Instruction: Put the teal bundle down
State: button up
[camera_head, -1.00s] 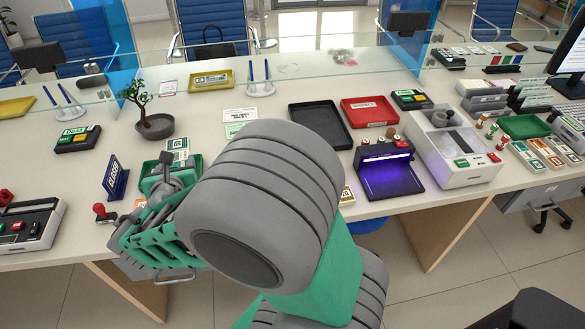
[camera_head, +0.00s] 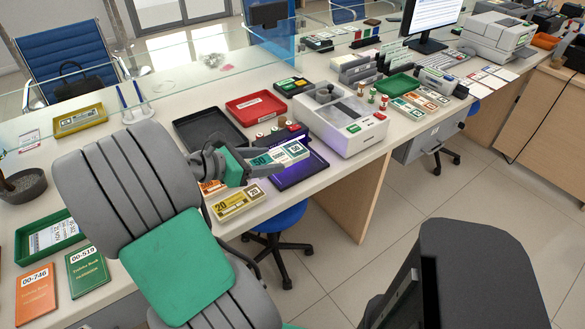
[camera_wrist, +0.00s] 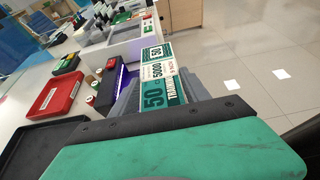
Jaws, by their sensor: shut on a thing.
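My gripper (camera_head: 243,163) is shut on the teal bundle (camera_head: 280,155), a banded stack of notes marked 50. In the wrist view the teal bundle (camera_wrist: 159,75) sticks out from between the fingers, its printed face showing. In the head view the gripper and bundle are in front of the purple-lit note checker (camera_head: 300,173) and cover part of it. I cannot tell how high the bundle is above the counter. The grey arm hides part of the counter on the left.
A yellow bundle marked 20 (camera_head: 237,202) and an orange bundle (camera_head: 211,187) lie near the counter's front edge. A black tray (camera_head: 207,130) and red tray (camera_head: 256,106) stand behind. A white counting machine (camera_head: 340,117) is to the right. A green tray (camera_head: 398,86) lies beyond it.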

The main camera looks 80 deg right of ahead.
jog(key=s+d+f+b, duration=0.15)
jog(key=d+f, duration=0.25)
jog(key=d, duration=0.4)
send_over(288, 171)
jog(key=f, duration=0.4)
jog(key=shift+a+f, duration=0.25)
jog(key=shift+f, duration=0.15)
jog(key=f, duration=0.2)
jog(key=f+b, duration=0.1)
jog(key=shift+d, duration=0.25)
jog(key=shift+f, duration=0.25)
jog(key=shift+f, duration=0.15)
